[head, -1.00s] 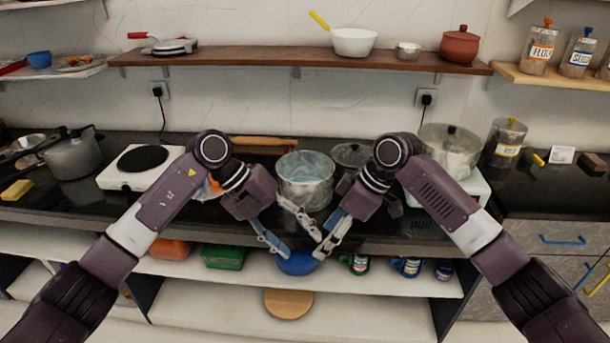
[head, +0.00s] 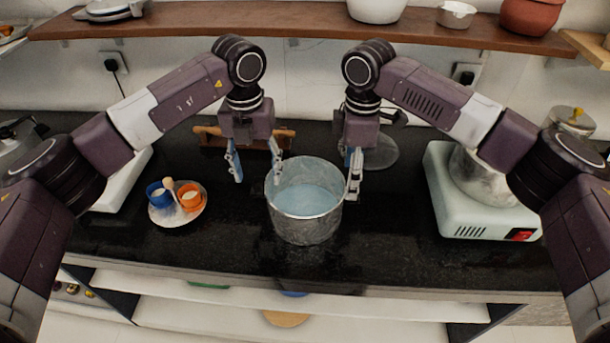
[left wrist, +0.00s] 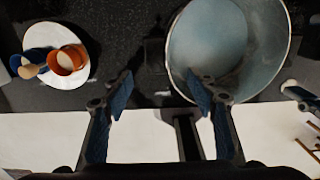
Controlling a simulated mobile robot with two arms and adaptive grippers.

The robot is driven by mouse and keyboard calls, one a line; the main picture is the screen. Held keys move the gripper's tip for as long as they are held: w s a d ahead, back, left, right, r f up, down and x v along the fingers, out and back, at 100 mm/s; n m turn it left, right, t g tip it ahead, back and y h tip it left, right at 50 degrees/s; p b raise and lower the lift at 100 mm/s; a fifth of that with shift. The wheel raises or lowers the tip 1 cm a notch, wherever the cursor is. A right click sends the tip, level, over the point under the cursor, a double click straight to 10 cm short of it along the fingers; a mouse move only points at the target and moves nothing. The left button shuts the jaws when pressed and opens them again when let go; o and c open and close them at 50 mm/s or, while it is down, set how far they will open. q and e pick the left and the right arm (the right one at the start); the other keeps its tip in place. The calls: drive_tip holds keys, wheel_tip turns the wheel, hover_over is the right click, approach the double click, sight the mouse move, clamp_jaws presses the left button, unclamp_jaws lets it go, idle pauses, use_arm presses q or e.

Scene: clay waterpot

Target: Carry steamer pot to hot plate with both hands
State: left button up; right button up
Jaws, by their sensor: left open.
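The steamer pot (head: 305,225) is an open grey metal pot with a pale blue inside, upright in the middle of the black counter. My left gripper (head: 256,168) is open and empty, pointing down at the pot's left rim. In the left wrist view its fingers (left wrist: 160,95) are spread, with one overlapping the pot (left wrist: 255,88). My right gripper (head: 353,174) points down at the pot's right rim; its fingers overlap in sight, so contact and opening are unclear. A white hot plate (head: 122,182) at the left is mostly hidden behind my left arm.
A white saucer (head: 178,217) with blue and orange cups stands left of the pot. A pale unit with a red switch (head: 490,222) at the right bears another metal pot (head: 475,175). A wooden piece (head: 210,137) and a glass lid (head: 378,152) lie behind. The front counter strip is clear.

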sight(260, 191)
use_arm(q)
drive_tip(key=shift+w+r, duration=0.15)
drive_tip(key=shift+w, duration=0.05)
use_arm(e)
drive_tip(key=shift+w+r, duration=0.15)
drive_tip(key=shift+w, duration=0.05)
use_arm(q)
drive_tip(key=shift+s+r, duration=0.2)
drive_tip(key=shift+s, duration=0.15)
use_arm(e)
drive_tip(key=shift+s+r, duration=0.2)
drive_tip(key=shift+s, duration=0.15)
use_arm(q)
drive_tip(key=shift+w+f, duration=0.15)
drive_tip(key=shift+f, duration=3.85)
use_arm(e)
drive_tip(key=shift+w+d+f, duration=0.1)
drive_tip(key=shift+w+f, duration=0.05)
drive_tip(key=shift+f, duration=3.8)
use_arm(q)
clamp_jaws()
use_arm(e)
drive_tip(key=c, duration=1.5)
use_arm(q)
drive_tip(key=shift+a, duration=0.1)
use_arm(e)
clamp_jaws()
use_arm(q)
drive_tip(key=shift+r, duration=0.1)
